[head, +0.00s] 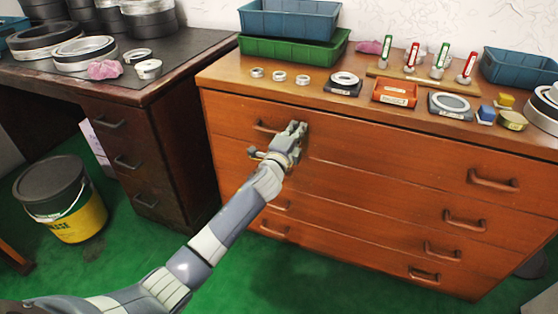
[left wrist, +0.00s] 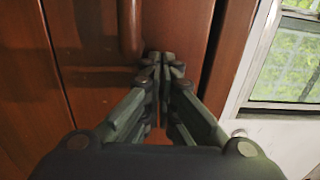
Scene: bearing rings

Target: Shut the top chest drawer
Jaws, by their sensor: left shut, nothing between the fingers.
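The brown wooden chest (head: 330,205) stands in the middle and right of the head view. Its top drawer (head: 385,148) looks flush or nearly flush with the chest; any small gap is hard to tell. My left gripper (head: 297,128) is shut and empty, its tips at the top drawer's front, just right of the left handle (head: 265,127). In the left wrist view, the shut fingertips (left wrist: 162,60) are at or very near the drawer front (left wrist: 180,25), beside the handle (left wrist: 130,30). Contact cannot be told. My right gripper is out of view.
The chest top holds a green bin (head: 290,50), a blue bin (head: 520,67), an orange tray (head: 395,92) and bearing rings. A dark desk (head: 150,150) stands left, with a bucket (head: 60,200) before it. Green floor in front is clear.

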